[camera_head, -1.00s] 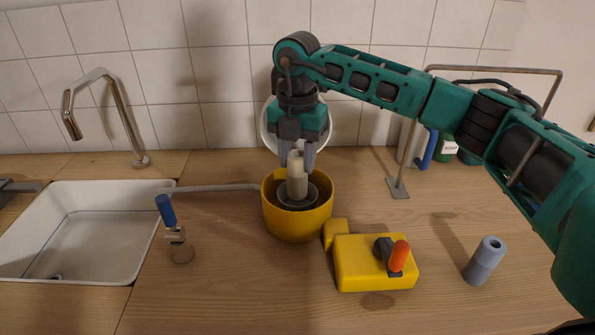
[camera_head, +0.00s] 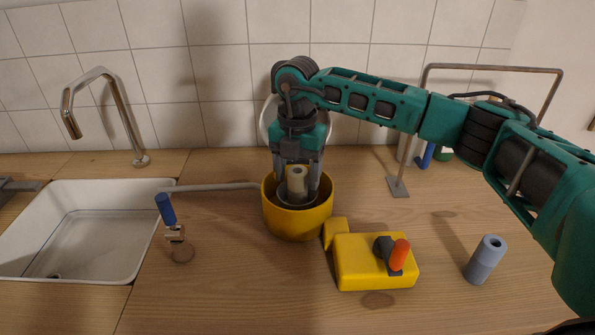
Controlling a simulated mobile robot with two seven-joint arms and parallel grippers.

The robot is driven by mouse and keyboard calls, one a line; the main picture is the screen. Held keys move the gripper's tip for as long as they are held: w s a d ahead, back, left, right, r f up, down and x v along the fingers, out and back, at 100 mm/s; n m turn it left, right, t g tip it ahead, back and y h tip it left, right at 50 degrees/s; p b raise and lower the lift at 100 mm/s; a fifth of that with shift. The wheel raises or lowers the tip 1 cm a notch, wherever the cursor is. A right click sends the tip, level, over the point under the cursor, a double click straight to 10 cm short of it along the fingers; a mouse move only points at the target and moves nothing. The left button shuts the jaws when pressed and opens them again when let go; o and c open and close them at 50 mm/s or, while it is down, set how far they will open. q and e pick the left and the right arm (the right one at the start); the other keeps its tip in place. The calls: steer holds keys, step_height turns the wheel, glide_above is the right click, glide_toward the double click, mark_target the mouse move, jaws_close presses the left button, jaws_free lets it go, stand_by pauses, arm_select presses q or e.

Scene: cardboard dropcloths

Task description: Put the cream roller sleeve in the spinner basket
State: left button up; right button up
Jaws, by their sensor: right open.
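The cream roller sleeve (camera_head: 297,181) stands upright inside the yellow spinner bowl, in the grey basket (camera_head: 292,201) at its centre. My right gripper (camera_head: 298,188) reaches down into the bowl from above. Its fingers are open, one on each side of the sleeve, and the sleeve's top shows between them. The fingertips and the sleeve's lower end are partly hidden, so I cannot tell if they touch. The yellow spinner (camera_head: 297,224) stands on the counter. My left gripper is not in view.
A yellow box with an orange-tipped lever (camera_head: 375,262) adjoins the spinner. A grey-blue sleeve (camera_head: 485,260) stands at right. A blue-handled valve (camera_head: 167,212) and pipe are at left, beside the white sink (camera_head: 85,221). A metal stand (camera_head: 398,187) is behind. The front counter is clear.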

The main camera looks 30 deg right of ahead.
step_height(320, 180, up, 12)
steer(key=shift+r, duration=0.2)
stand_by(0.4)
stand_by(0.5)
